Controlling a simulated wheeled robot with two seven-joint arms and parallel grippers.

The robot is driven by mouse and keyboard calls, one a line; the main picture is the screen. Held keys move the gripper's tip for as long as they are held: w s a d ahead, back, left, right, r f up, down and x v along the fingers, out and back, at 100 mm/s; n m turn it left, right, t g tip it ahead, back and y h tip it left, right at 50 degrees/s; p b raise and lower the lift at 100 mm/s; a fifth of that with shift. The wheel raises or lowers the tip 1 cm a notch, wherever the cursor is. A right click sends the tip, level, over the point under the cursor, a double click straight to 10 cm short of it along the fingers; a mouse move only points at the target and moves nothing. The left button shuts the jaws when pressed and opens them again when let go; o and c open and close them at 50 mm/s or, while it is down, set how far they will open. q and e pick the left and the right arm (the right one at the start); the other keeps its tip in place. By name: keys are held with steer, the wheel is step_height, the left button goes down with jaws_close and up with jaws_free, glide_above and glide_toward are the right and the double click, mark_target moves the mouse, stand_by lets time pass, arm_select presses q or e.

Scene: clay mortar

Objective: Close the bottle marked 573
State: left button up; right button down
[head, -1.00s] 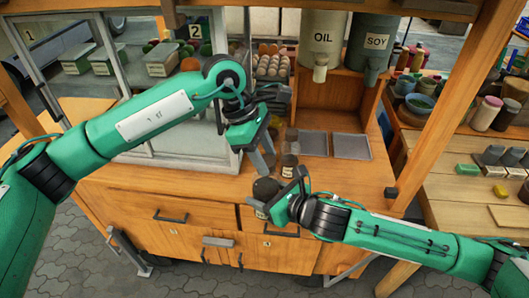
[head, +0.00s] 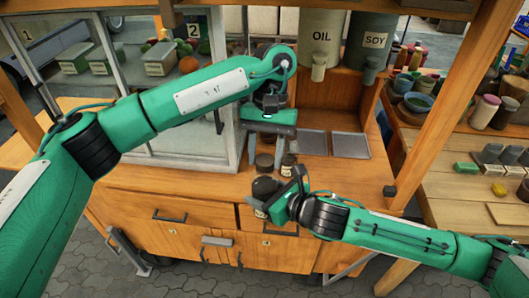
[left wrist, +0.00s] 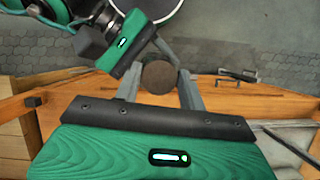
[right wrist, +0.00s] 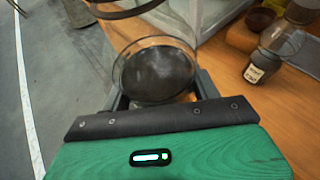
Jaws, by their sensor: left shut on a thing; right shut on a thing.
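My right gripper (right wrist: 157,98) is shut on a clear round bottle with dark contents (right wrist: 155,72); it also shows in the head view (head: 265,187), held in front of the counter edge. Its pale label is too small to read. In the right wrist view I look down into it and see no lid on it. My left gripper (left wrist: 160,86) is shut on a round brown piece, apparently a lid (left wrist: 159,77). In the head view the left gripper (head: 265,152) points down, behind and above the bottle, and the brown piece appears apart from it.
A labelled dark jar (right wrist: 274,55) stands on the counter close by; it shows in the head view (head: 288,166) too. Two metal trays (head: 350,145) lie to the right. Oil (head: 321,40) and soy (head: 370,42) dispensers hang above. A glass case stands left.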

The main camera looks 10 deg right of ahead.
arm_select(q)
steer(key=m+y, duration=0.1)
steer(key=m, duration=0.1)
steer(key=m+t+y, duration=0.1)
steer(key=m, duration=0.2)
steer(key=shift+d, duration=0.1)
steer(key=m+t, duration=0.1)
steer(key=m, duration=0.3)
steer(key=shift+y, duration=0.4)
steer(key=o, duration=0.9)
steer(key=shift+s+r, duration=0.1)
steer(key=shift+r, duration=2.2)
steer(key=shift+c, duration=0.2)
